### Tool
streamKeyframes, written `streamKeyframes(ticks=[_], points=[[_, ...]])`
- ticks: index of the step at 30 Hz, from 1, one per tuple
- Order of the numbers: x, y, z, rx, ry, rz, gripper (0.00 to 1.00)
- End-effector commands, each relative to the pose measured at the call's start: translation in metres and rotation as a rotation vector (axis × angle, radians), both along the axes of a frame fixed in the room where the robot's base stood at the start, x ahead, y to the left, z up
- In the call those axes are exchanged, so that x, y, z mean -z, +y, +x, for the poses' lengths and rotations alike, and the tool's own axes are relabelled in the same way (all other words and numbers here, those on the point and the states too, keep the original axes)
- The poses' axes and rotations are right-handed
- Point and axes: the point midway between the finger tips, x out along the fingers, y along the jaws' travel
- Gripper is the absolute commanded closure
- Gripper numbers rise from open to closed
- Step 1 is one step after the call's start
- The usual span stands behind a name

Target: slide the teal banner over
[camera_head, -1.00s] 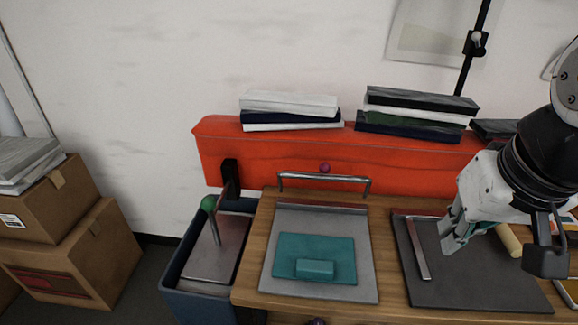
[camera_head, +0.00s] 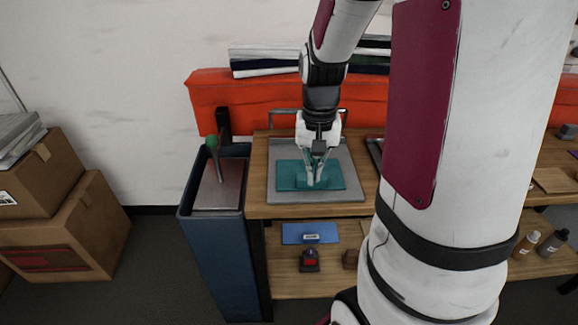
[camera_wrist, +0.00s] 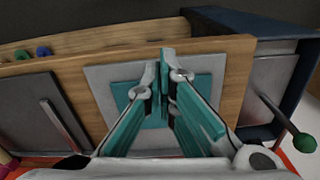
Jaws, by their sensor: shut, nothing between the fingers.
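The teal banner (camera_head: 284,176) is a flat teal rectangle lying on a grey plate (camera_head: 356,194) on the wooden bench. My gripper (camera_head: 314,182) points down over the middle of the banner, with its fingertips at or just above it. The fingers are shut with nothing between them. In the wrist view the gripper (camera_wrist: 164,74) covers the middle of the banner (camera_wrist: 204,86), whose edges show on both sides. The small teal block on the banner is hidden behind the fingers, and I cannot tell whether they touch it.
A blue bin (camera_head: 216,245) with a green-knobbed lever (camera_head: 211,142) stands left of the bench. A metal bar handle (camera_head: 283,112) rises behind the plate. A red padded backrest (camera_head: 225,90) carries books. A lower shelf (camera_head: 285,283) holds small items. My arm blocks the right side.

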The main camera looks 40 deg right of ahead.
Motion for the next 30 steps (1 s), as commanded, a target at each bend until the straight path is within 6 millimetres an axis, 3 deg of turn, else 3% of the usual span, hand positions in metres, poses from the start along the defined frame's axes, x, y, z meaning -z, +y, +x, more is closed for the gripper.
streamKeyframes(ticks=[14, 21, 30], points=[[0.091, 0.001, -0.001, -0.002, 0.006, 0.002, 1.00], [0.088, -0.020, 0.023, -0.003, 0.000, -0.001, 1.00], [0.088, -0.025, 0.031, -0.004, 0.000, -0.001, 1.00]])
